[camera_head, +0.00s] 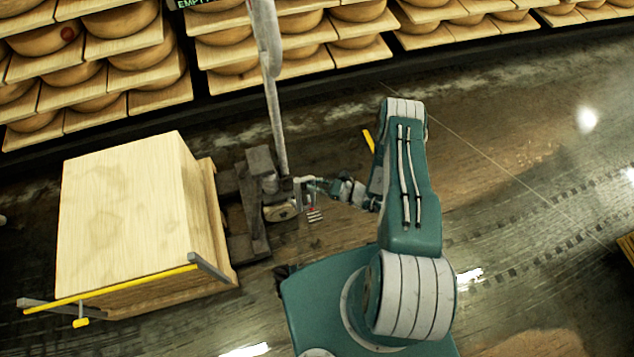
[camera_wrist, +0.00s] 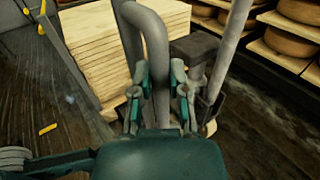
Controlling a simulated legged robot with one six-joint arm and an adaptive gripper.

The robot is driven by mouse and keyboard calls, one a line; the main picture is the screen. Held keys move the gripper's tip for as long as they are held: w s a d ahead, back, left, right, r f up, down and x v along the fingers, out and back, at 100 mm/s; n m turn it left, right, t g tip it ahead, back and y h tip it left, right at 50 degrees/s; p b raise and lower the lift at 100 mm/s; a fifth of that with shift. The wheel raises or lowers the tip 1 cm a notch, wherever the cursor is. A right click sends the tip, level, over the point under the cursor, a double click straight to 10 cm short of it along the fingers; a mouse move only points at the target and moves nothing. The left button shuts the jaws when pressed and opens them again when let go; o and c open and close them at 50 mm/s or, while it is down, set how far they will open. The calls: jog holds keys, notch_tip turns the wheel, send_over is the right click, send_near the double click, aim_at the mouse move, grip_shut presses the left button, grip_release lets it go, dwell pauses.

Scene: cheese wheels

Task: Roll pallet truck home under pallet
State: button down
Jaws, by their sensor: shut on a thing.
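The pallet truck (camera_head: 262,185) is dark grey, right of the pallet, with a tall grey pole rising from it. Its two dark fork roots reach the right side of the pallet (camera_head: 222,225); how far they go under is hidden. A stack of pale boards (camera_head: 125,215) covers the pallet, and it also shows in the wrist view (camera_wrist: 90,45). My gripper (camera_head: 303,190) is at the truck's right side. In the wrist view my gripper (camera_wrist: 160,88) has its teal fingers on both sides of the truck's bent grey handle tube (camera_wrist: 155,35), shut on it.
Shelves of cheese wheels (camera_head: 140,60) line the back. A yellow rail (camera_head: 110,285) with grey ends runs along the near side of the stack. A yellow strip (camera_head: 368,141) lies on the floor behind my arm. The dark shiny floor at right is mostly clear.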

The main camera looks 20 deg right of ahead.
jog(key=c, duration=0.6)
grip_release()
jog(key=shift+w+d, duration=0.3)
jog(key=shift+d, duration=0.55)
jog(key=shift+s+a, duration=0.1)
jog(key=v, duration=1.1)
jog(key=shift+s, duration=0.35)
jog(key=shift+f, duration=0.1)
